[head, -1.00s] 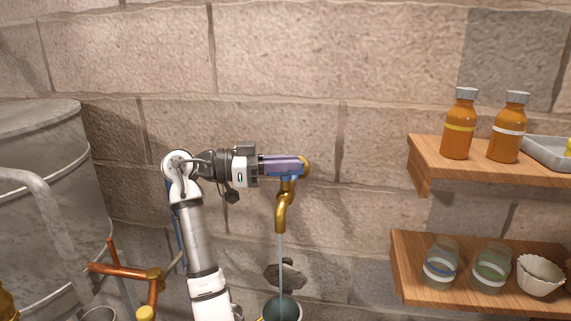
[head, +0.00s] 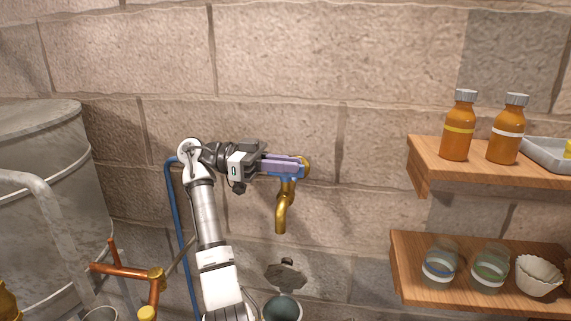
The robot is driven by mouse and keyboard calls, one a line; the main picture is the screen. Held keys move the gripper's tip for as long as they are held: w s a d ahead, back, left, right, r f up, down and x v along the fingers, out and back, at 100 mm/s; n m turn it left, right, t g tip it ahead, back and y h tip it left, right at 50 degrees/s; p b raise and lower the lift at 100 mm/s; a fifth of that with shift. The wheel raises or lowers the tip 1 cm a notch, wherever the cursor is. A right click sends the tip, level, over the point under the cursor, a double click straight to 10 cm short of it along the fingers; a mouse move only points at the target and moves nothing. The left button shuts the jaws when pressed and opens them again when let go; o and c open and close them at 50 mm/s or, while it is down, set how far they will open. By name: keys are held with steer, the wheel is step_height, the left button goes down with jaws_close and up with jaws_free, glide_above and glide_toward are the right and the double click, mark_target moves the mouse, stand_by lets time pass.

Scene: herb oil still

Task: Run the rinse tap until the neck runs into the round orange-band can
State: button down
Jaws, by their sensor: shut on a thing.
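The brass rinse tap (head: 281,212) sticks out from the stone wall, its spout pointing down. No water stream shows below the spout. My gripper (head: 298,171) is at the top of the tap, shut on its blue handle (head: 292,179); the fingers hide part of the handle. Below the spout, at the bottom edge, is a round open vessel with a dark green-grey inside (head: 284,308), cut off by the frame. No orange band shows on it, so I cannot tell whether it is the can.
A wooden shelf (head: 480,176) at right holds two amber bottles and a grey tray (head: 547,153). A lower shelf (head: 405,280) holds two glass jars and a fluted white cup (head: 538,275). A large metal vat (head: 40,200) and copper pipe (head: 120,270) stand at left.

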steer(key=c, duration=1.5)
jaws_free()
steer(key=shift+o, duration=0.2)
steer(key=p+v, duration=0.5)
steer(key=v, duration=0.7)
steer(key=shift+p, duration=0.35)
steer(key=shift+f, duration=0.1)
